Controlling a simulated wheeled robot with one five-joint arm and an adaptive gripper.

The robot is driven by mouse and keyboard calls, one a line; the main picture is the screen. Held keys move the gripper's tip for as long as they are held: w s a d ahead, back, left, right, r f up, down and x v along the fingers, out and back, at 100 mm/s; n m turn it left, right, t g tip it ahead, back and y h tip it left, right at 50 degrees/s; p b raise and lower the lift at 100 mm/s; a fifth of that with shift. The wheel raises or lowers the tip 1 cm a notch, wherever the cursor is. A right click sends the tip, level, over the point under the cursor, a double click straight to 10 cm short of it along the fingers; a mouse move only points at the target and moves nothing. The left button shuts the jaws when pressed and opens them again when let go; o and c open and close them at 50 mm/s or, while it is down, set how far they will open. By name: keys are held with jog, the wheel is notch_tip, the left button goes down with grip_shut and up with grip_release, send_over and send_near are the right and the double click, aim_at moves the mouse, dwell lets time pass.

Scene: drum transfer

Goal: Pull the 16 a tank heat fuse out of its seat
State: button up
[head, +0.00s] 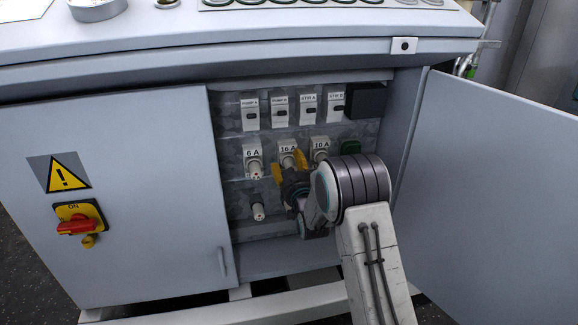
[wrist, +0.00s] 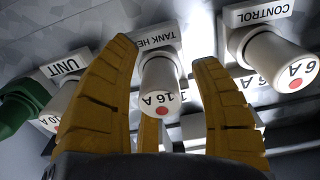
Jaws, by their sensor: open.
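The 16 A tank heat fuse (head: 288,159) sits in its white seat in the middle of the fuse row, partly hidden by my gripper in the head view. In the wrist view the fuse (wrist: 160,88) shows its white cap, "16 A" print and a red dot. My gripper (head: 289,164) is open in front of it. In the wrist view the yellow fingers of my gripper (wrist: 165,52) stand on either side of the cap, with gaps visible; a third finger part shows below it. I see no clear contact.
The 6 A control fuse (head: 254,167) and the 10 A unit fuse (head: 320,153) flank it closely. A loose-looking white fuse (head: 257,208) is lower left. Breakers (head: 280,110) line the top. The open cabinet door (head: 490,190) stands right; a closed panel with red switch (head: 77,226) is left.

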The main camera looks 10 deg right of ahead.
jog(key=shift+c, duration=0.4)
dwell(0.5)
grip_shut()
dwell(0.4)
jog(key=shift+s, duration=0.15)
jog(key=shift+s, duration=2.75)
jog(key=shift+s, duration=0.15)
